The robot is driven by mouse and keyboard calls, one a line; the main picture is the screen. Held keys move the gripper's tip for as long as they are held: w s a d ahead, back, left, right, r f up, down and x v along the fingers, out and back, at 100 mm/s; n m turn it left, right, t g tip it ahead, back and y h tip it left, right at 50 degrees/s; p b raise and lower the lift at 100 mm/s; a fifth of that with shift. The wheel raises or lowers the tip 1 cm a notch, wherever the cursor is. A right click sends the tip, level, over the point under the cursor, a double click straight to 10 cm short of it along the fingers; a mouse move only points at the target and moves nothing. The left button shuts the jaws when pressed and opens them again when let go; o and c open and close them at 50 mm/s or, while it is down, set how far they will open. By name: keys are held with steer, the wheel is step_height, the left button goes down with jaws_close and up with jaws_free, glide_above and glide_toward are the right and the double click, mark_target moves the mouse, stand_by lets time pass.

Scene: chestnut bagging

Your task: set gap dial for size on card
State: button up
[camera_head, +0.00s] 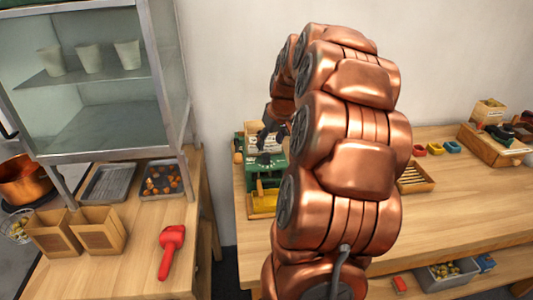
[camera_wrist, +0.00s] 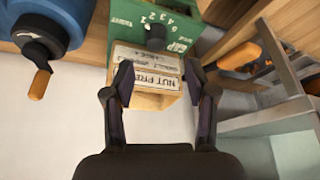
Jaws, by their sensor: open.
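The green machine (camera_wrist: 185,18) shows at the top of the wrist view, with a row of white numbers and a black dial knob (camera_wrist: 155,38). Below the knob are pale lettered strips (camera_wrist: 147,75), one reading "NUT PRE…". I cannot tell which number the dial points at. My gripper (camera_wrist: 157,73) is open and empty, its fingertips on either side of the strips, short of the knob. In the head view the green machine (camera_head: 276,182) stands at the right table's left end, partly hidden by my arm. My gripper (camera_head: 268,138) is at its upper part. No size card is readable.
A blue round thing (camera_wrist: 48,22) with an orange-handled crank is left in the wrist view; a metal shelf (camera_wrist: 275,122) is right.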

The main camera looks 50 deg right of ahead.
mark_target(266, 155)
steer(key=shift+d+p+x, duration=0.15)
steer(key=shift+p+x, duration=0.5)
steer(key=shift+x, duration=1.3)
steer(key=shift+d+p+x, duration=0.15)
steer(key=shift+p+x, duration=0.5)
steer(key=shift+x, duration=1.3)
jaws_close()
